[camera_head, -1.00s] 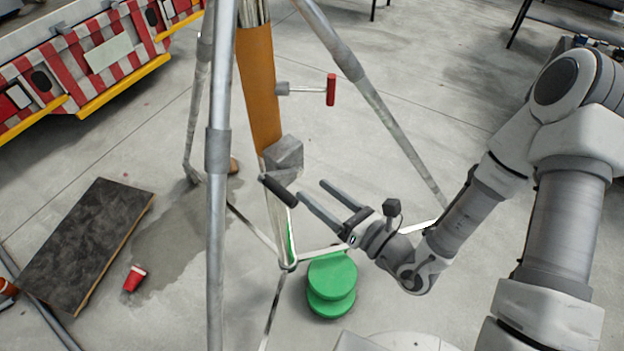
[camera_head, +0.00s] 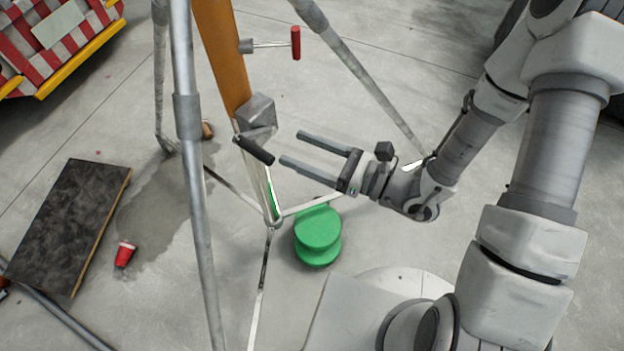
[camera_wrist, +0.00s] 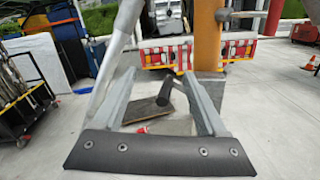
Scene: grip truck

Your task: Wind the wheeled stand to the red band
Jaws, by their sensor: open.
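The stand has grey tube legs (camera_head: 187,115) and an orange column (camera_head: 221,60). A grey crank box (camera_head: 258,112) sits low on the column, with a black crank handle (camera_head: 254,150) pointing down and to the right. Above it a red-ended side handle (camera_head: 295,43) sticks out. A green mark (camera_head: 273,196) shows on the pale lower tube. I cannot make out a red band or wheels. My gripper (camera_head: 290,148) is open and empty, just right of the black handle. In the wrist view the black handle (camera_wrist: 171,92) appears between the fingers, beyond them.
A green stacked round object (camera_head: 318,232) stands on the floor beside the stand's foot. A dark board (camera_head: 72,225) and a red cup (camera_head: 125,254) lie at left. A red-and-white striped truck edge (camera_head: 60,45) is at upper left.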

